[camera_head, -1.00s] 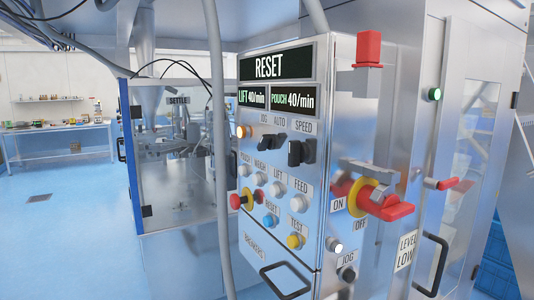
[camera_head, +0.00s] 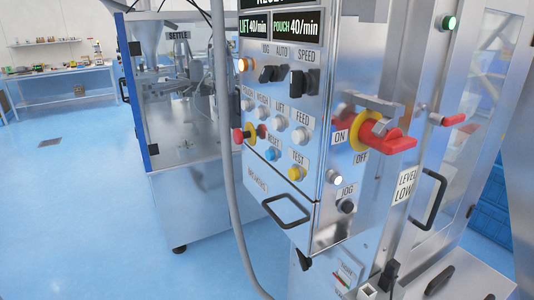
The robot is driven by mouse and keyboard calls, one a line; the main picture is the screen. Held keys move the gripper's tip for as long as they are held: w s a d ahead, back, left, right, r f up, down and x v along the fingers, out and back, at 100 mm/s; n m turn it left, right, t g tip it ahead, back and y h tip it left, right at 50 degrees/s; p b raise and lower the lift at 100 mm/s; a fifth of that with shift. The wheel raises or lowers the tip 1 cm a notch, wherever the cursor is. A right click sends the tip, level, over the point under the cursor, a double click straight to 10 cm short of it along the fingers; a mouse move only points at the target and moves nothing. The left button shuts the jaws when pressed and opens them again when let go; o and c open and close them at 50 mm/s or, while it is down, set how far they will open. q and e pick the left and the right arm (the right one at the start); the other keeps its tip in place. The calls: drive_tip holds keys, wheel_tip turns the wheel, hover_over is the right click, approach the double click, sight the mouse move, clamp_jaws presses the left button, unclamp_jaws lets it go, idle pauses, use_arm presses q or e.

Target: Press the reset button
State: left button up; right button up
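The reset button is a small round blue button (camera_head: 271,154) on the steel control panel (camera_head: 262,205), with a RESET label (camera_head: 273,140) just above it. A yellow button (camera_head: 295,173) under a TEST label is to its lower right. A red emergency stop knob (camera_head: 238,135) on a yellow ring is to its upper left. Neither of my grippers is in view, and nothing touches the blue button.
A grey conduit (camera_head: 222,130) runs down along the panel's left edge. A black handle (camera_head: 287,211) sticks out below the buttons. A large red switch handle (camera_head: 388,139) juts out on the right side. Blue floor (camera_head: 90,220) is open at the left.

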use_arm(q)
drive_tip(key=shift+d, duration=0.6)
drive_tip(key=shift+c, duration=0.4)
